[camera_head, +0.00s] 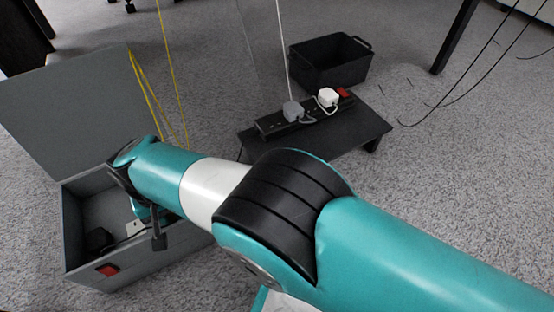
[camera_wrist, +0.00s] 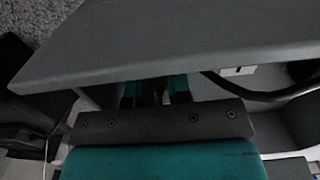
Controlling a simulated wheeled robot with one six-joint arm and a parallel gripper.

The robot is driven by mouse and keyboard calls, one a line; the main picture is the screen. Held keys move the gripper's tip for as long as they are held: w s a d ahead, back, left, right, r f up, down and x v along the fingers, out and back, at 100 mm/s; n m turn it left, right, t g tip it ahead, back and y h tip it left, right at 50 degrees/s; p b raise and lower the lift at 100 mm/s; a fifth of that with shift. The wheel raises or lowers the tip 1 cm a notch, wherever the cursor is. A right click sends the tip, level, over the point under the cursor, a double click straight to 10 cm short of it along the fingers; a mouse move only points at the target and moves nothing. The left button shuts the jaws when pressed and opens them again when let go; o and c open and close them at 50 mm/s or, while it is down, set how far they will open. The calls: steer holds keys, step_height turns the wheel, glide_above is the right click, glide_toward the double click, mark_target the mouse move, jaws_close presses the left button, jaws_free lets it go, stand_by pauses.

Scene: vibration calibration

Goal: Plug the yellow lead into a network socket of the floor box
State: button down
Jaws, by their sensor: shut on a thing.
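The floor box (camera_head: 72,235) is a grey case at the left of the head view, with its lid (camera_head: 70,110) standing open. A pale socket plate (camera_head: 135,229) shows inside it, and a pale plate with a small dark opening (camera_wrist: 238,71) shows in the wrist view. The yellow lead (camera_head: 172,75) hangs from above and passes behind my arm; a yellow strand also runs by the lid. My gripper (camera_wrist: 157,92) is shut on a small yellowish piece of the lead, mostly hidden between the fingers. It is inside or just over the box; the plug's tip is hidden.
A black power strip with a grey plug (camera_head: 292,111), a white plug (camera_head: 328,97) and a red switch lies on a low black stand (camera_head: 350,130). A black crate (camera_head: 330,68) stands behind. In the wrist view, the grey panel (camera_wrist: 180,35) passes close above my fingers.

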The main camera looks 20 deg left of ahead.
steer(key=shift+f, duration=0.1)
stand_by(0.5)
steer(key=c, duration=1)
jaws_free()
steer(key=shift+r, duration=0.2)
steer(key=shift+r+p, duration=1.85)
steer(key=shift+r, duration=0.5)
step_height(320, 180, up, 17)
steer(key=p, duration=1)
steer(key=shift+r, duration=0.2)
